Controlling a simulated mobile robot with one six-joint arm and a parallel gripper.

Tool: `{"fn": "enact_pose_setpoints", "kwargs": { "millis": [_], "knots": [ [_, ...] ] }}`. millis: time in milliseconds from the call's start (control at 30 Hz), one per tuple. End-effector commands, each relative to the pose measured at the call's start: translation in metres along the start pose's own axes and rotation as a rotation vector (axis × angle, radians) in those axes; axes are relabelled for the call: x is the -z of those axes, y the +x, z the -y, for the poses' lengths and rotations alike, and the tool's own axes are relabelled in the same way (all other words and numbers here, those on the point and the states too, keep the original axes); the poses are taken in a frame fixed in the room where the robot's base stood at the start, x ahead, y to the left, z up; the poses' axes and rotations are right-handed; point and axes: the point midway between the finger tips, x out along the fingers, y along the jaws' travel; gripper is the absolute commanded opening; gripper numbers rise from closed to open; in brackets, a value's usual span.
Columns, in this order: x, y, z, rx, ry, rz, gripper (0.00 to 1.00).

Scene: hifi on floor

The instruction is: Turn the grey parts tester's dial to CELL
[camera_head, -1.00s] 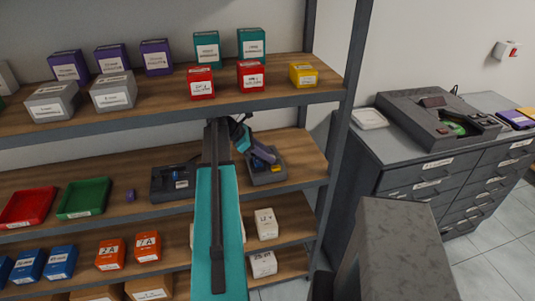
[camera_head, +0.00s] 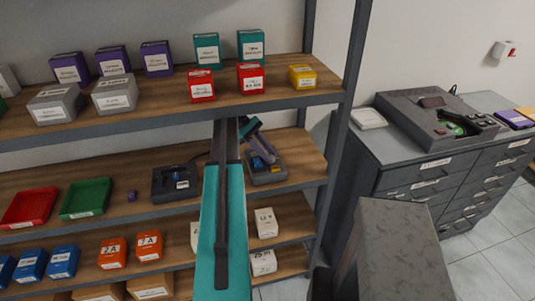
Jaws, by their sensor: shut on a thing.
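The grey parts tester (camera_head: 270,178) sits on the middle shelf at its right end, behind my teal arm. My gripper (camera_head: 271,160) reaches down onto the tester from the upper left. It is shut on a small part on the tester's top, which looks like the dial. The fingers hide most of that part, so the dial's pointer and the CELL mark cannot be read. A second, darker device (camera_head: 160,188) with a blue display stands to the left on the same shelf.
Green (camera_head: 86,199) and red (camera_head: 30,208) trays lie left on the same shelf. The shelf above (camera_head: 150,103) holds several boxes, close over my arm. A shelf post (camera_head: 345,130) stands to the right, then a grey cabinet (camera_head: 410,160).

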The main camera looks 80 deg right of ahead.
Motion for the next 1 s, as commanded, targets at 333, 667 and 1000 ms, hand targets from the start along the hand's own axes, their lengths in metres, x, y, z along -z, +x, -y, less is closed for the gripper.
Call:
{"fn": "enact_pose_setpoints", "kwargs": {
  "millis": [333,667,1000],
  "knots": [
    [-0.0003,-0.0011,-0.0012,0.021,0.024,-0.001,0.05],
    [0.0,-0.0011,-0.0011,0.02,0.023,-0.002,0.35],
    [-0.0006,-0.0027,-0.0009,0.021,0.022,-0.001,0.35]
  ]
}}
